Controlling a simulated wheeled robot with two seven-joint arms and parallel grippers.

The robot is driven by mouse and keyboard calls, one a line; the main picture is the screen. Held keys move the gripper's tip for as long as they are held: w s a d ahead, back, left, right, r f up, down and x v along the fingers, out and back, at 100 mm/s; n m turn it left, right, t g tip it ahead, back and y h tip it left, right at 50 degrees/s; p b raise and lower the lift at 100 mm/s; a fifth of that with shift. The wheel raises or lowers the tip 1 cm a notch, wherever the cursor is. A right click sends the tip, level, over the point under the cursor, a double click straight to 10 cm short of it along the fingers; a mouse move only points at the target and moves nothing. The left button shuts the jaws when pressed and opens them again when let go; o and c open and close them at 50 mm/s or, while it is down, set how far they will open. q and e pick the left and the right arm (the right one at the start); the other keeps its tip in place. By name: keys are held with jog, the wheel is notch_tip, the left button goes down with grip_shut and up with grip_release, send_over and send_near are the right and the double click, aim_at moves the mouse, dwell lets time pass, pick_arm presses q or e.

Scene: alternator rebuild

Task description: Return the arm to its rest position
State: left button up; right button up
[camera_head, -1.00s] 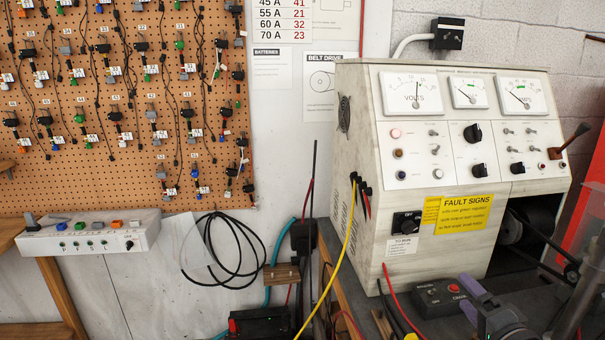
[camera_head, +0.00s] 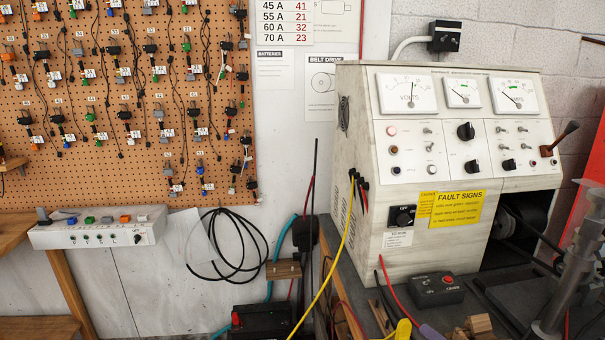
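Neither of my grippers can be made out in the head view now. A small purple rounded piece (camera_head: 430,332) shows at the bottom edge, cut off by the frame; I cannot tell what it belongs to. The test bench (camera_head: 455,140) stands at the right with three dials, several knobs and switches, and a lever (camera_head: 560,139) on its right side. A dark control box (camera_head: 436,290) with a red button sits on the bench top in front of it.
A yellow lead (camera_head: 335,272) and a red lead hang from the test bench. Wooden blocks (camera_head: 479,325) and a grey metal column (camera_head: 578,265) stand at the lower right. A pegboard (camera_head: 110,180), a white switch box (camera_head: 98,232) and a coiled black cable (camera_head: 232,245) are at the left.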

jog(key=s+a+f+n+g, duration=0.65)
jog(key=s+f, duration=0.25)
jog(key=s, duration=0.3)
jog(key=s+a+f+n+g+h, duration=0.15)
jog(key=s+n+g+h, duration=0.3)
jog(key=s, duration=0.85)
notch_tip(320, 180, down, 18)
jog(key=s+g, duration=0.1)
jog(key=s, duration=0.2)
jog(key=s+d+f+g, duration=0.1)
jog(key=s+d+f, duration=0.3)
jog(key=s+f, duration=0.6)
jog(key=s, duration=0.3)
jog(key=shift+g, duration=0.3)
jog(key=shift+f, duration=0.1)
